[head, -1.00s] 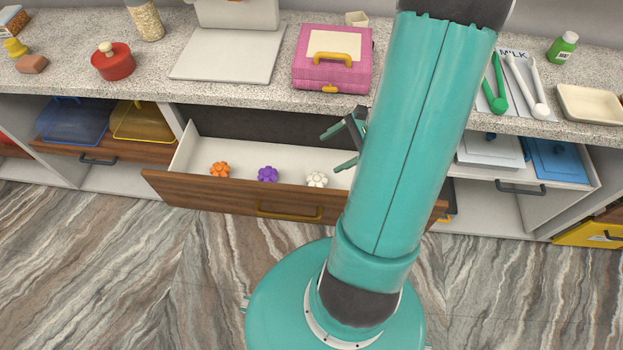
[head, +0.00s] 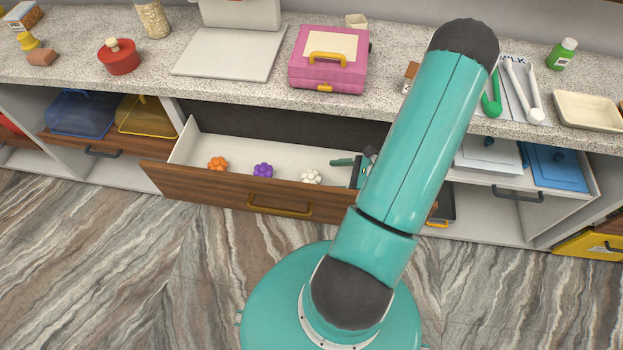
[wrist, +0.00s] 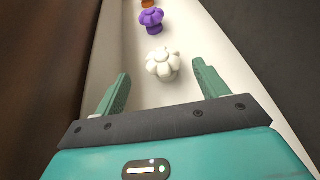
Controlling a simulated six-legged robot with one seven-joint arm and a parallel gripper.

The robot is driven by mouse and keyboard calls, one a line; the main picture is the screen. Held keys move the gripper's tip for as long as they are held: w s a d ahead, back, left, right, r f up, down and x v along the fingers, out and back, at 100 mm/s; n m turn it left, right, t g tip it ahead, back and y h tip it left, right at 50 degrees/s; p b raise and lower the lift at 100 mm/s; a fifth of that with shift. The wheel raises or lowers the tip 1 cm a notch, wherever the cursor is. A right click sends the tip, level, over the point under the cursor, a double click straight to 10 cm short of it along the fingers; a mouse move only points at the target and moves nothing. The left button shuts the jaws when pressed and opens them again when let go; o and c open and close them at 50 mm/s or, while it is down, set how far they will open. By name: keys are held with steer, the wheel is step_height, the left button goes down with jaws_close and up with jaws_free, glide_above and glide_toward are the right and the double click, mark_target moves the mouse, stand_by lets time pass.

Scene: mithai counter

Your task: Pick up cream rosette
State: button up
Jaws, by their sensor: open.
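The cream rosette (head: 311,177) is a small white flower-shaped piece lying in the open drawer, the rightmost of three rosettes. In the wrist view the cream rosette (wrist: 163,64) sits just beyond and between the fingertips, not touched. My gripper (head: 350,172) is inside the drawer, to the right of the rosette in the head view. In the wrist view my gripper (wrist: 160,78) is open, with two green fingers apart and nothing between them.
A purple rosette (head: 263,170) and an orange rosette (head: 217,163) lie left of the cream one. The drawer's wooden front (head: 215,188) and its back wall are close beside the gripper. A pink box (head: 328,75) stands on the counter above.

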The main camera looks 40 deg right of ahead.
mark_target(316, 177)
steer(key=x, duration=0.6)
steer(key=shift+w+f, duration=0.25)
steer(key=shift+f, duration=0.2)
steer(key=c, duration=1)
